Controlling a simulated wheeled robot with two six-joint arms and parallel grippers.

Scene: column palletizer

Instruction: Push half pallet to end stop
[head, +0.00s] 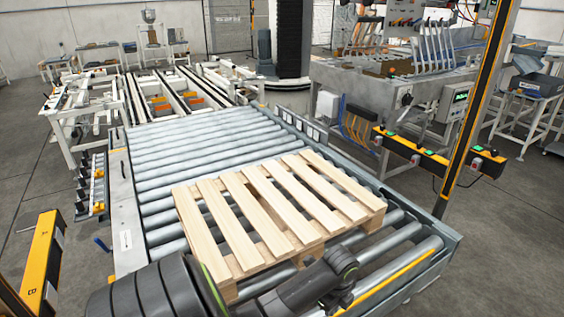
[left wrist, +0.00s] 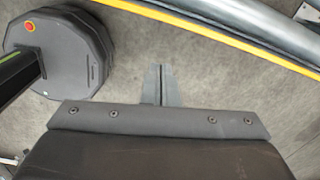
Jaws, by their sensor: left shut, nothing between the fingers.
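The half pallet (head: 275,205) is light wooden slats on blocks. It lies flat and slightly turned on the near part of the roller conveyor (head: 185,150) in the head view, with bare rollers beyond it and to its left. I cannot pick out the end stop for certain. My left arm reaches in at the bottom of the head view, in front of the pallet's near side. In the left wrist view my left gripper (left wrist: 159,86) has its fingers together with nothing between them, above grey floor. It shows apart from the pallet there. My right gripper is out of view.
A yellow strip (left wrist: 220,28) edges the conveyor's near end in the left wrist view. A black and yellow post (head: 470,110) and a button box (head: 412,150) stand at the right. A yellow post (head: 42,255) stands at the left. Bare rollers lie beyond the pallet.

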